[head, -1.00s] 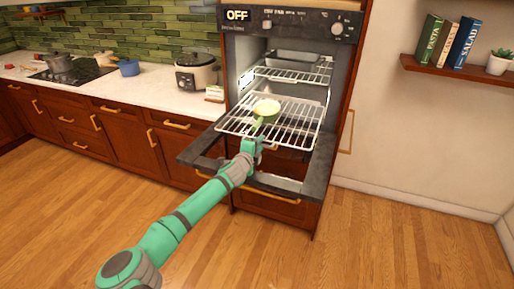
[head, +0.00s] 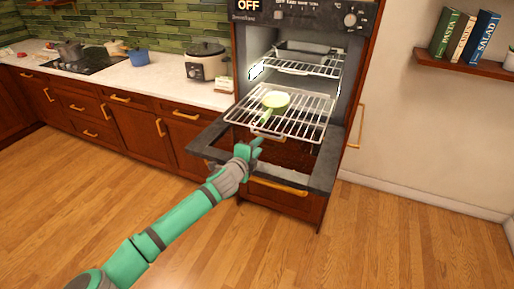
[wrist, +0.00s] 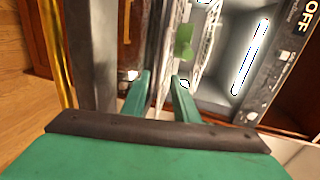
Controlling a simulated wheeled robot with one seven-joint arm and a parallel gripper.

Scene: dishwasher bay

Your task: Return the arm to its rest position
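My gripper (head: 256,144) is at the end of my green arm, just in front of the pulled-out oven rack and above the lowered oven door. Part of the pan shows in the wrist view (wrist: 184,40).
The oven door (head: 318,176) is lowered, its edge close to my gripper. The extended rack (head: 302,118) sticks out above it. Drawers and a counter (head: 168,84) with a cooker (head: 206,62) stand at left. A bookshelf (head: 450,66) is at right. The wooden floor is clear.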

